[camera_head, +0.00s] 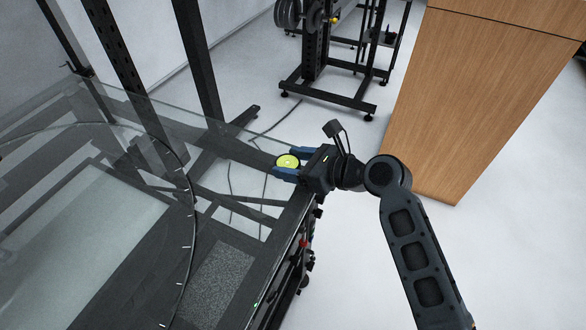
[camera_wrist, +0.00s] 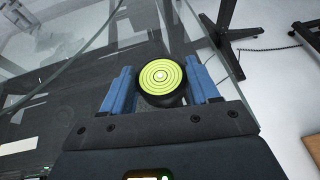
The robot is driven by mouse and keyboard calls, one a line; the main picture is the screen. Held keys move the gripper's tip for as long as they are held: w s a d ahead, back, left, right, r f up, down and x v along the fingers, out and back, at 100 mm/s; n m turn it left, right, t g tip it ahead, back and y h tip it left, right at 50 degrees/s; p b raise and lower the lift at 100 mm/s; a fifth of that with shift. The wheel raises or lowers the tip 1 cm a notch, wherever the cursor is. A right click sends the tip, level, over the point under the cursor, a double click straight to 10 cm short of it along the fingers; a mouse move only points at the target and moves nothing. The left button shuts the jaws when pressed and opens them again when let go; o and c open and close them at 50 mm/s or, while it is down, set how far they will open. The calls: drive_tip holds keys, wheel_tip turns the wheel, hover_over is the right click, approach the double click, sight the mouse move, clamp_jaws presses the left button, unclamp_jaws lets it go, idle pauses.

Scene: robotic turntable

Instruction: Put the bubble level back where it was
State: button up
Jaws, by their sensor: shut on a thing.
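The bubble level (camera_head: 288,161) is a round yellow-green disc with a dark rim. In the wrist view the bubble level (camera_wrist: 161,77) shows concentric rings, with a pale spot near their centre. My gripper (camera_head: 284,167) is shut on it, with the blue fingers on either side; the gripper also shows in the wrist view (camera_wrist: 162,90). The level is held face up near the right edge of the glass tabletop (camera_head: 225,135). I cannot tell whether its underside touches the glass.
A round turntable outline with tick marks (camera_head: 191,215) lies on the left of the glass. Black frame posts (camera_head: 197,60) rise at the back left. A wooden cabinet (camera_head: 470,90) stands at the right, and a black rack (camera_head: 325,85) stands behind on the pale floor.

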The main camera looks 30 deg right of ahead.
drive_tip(key=shift+f, duration=1.15)
drive_tip(key=shift+f, duration=0.15)
drive_tip(key=o, duration=1.2)
drive_tip(key=v, duration=1.2)
drive_tip(key=shift+s, duration=0.1)
